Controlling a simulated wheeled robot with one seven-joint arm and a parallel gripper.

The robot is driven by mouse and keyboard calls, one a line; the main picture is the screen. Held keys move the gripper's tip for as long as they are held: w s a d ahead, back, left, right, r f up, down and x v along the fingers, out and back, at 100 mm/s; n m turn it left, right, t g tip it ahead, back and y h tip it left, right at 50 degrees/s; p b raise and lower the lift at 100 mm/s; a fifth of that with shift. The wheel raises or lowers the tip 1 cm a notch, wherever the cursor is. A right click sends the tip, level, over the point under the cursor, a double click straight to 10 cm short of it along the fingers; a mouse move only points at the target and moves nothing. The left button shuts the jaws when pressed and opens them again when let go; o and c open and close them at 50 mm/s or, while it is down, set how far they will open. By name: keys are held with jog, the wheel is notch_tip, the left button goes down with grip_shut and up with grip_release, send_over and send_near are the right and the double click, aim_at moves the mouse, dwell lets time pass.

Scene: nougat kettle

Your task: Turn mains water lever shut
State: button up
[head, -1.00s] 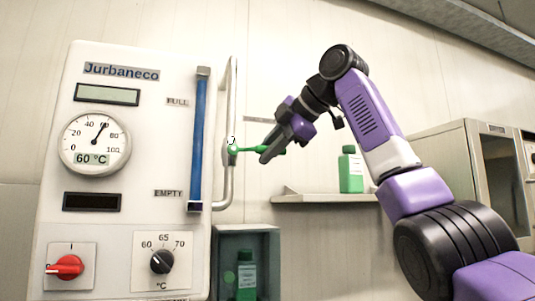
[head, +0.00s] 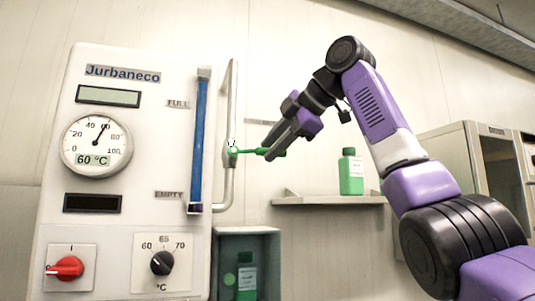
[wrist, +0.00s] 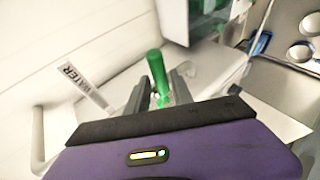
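The mains water lever (head: 248,152) is green and sticks out to the right, nearly level, from a valve on the vertical pipe beside the kettle panel. My gripper (head: 274,148) is at the lever's outer end, its fingers in front of part of the handle. In the wrist view the green lever (wrist: 157,73) shows between the two dark fingers of my gripper (wrist: 160,88). The fingers stand apart, with the lever between them. Whether either finger touches it is hard to tell.
The pipe (head: 229,190) runs down the panel's right side. A shelf (head: 315,200) holding a green bottle (head: 351,175) is below and right of my gripper. An open box (head: 268,238) with another green bottle (head: 246,277) is below. A WATER label (wrist: 84,83) shows in the wrist view.

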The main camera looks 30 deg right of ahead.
jog(key=v, duration=0.5)
jog(key=shift+s+r+b, duration=0.2)
jog(key=shift+s+b, duration=0.1)
jog(key=shift+b, duration=0.05)
